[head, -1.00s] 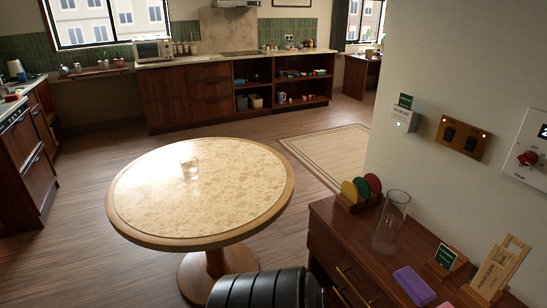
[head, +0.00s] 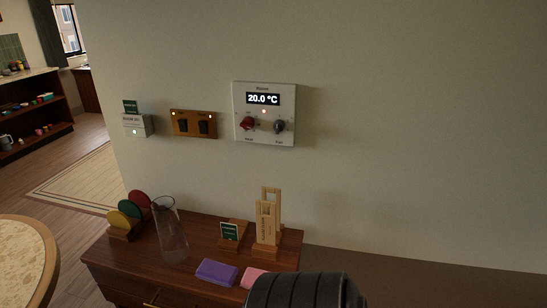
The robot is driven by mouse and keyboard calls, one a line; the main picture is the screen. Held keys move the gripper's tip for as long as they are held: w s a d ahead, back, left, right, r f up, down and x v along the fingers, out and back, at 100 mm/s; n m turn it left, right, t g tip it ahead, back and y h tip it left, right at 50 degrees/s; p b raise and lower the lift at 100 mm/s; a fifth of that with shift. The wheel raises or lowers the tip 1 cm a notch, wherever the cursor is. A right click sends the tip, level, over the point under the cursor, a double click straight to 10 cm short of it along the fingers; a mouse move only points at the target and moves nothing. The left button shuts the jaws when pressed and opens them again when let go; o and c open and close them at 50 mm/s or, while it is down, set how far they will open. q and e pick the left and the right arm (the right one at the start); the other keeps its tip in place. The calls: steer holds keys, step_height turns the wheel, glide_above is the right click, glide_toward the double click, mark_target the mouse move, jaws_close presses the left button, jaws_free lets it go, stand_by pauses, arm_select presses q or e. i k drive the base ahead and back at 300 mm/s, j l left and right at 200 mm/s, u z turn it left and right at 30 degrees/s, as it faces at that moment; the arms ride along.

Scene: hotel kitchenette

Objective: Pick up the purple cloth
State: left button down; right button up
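The purple cloth (head: 217,272) is a small folded block lying near the front edge of the wooden cabinet top (head: 195,248). A pink cloth (head: 254,278) lies just right of it, partly hidden behind a dark ribbed part of my own body at the bottom of the view. Neither of my grippers shows in the head view.
A clear glass vase (head: 170,235) stands behind and left of the purple cloth. Coloured discs in a holder (head: 127,215), a small green sign (head: 230,232) and a wooden tag stand (head: 267,222) share the top. A round table (head: 45,262) is at left.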

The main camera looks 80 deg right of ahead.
mark_target(217, 272)
steer(key=z, duration=2.15)
